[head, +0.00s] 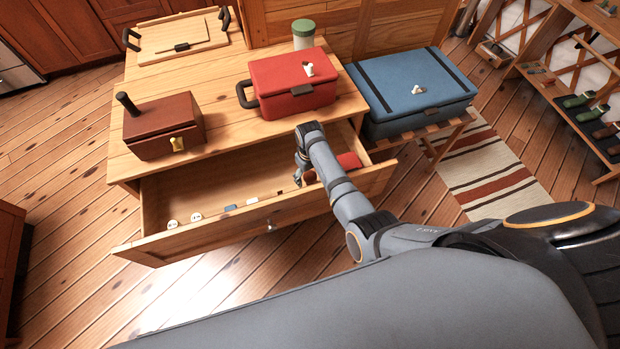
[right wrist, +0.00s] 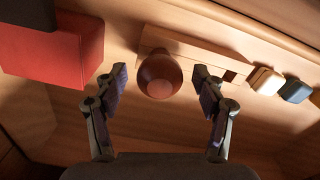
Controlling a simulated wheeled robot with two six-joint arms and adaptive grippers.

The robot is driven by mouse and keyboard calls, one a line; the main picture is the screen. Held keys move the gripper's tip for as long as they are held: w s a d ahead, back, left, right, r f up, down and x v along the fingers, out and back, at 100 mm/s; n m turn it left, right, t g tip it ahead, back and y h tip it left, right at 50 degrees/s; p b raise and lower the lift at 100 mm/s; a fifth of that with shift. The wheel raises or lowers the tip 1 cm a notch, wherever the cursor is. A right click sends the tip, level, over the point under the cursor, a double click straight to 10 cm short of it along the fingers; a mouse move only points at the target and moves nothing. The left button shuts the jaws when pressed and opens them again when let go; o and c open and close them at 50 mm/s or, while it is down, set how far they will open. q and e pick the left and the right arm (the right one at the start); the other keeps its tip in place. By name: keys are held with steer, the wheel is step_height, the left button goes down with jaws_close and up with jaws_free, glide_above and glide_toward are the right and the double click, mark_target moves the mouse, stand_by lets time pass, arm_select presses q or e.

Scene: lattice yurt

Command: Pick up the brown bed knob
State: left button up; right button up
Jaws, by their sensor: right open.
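The brown bed knob (right wrist: 160,76) is round with a lighter flat face toward the camera, in the right wrist view. It lies in the open drawer (head: 190,243); my gripper and arm hide it in the head view. My right gripper (head: 302,168) reaches down into the right part of the drawer. In the right wrist view its open fingers (right wrist: 160,82) stand on either side of the knob, with a gap on both sides. I cannot tell how far the knob lies beyond the fingertips. My left gripper is not in view.
A red box (right wrist: 55,52) lies left of the knob in the wrist view. A pale wooden strip (right wrist: 205,58) is right behind it, with small blocks (right wrist: 265,81) to the right. A red case (head: 290,85) and brown box (head: 160,128) stand on the top above.

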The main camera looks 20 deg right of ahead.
steer(key=shift+f, duration=0.25)
steer(key=c, duration=1.2)
steer(key=shift+r, duration=0.1)
steer(key=shift+c, duration=0.2)
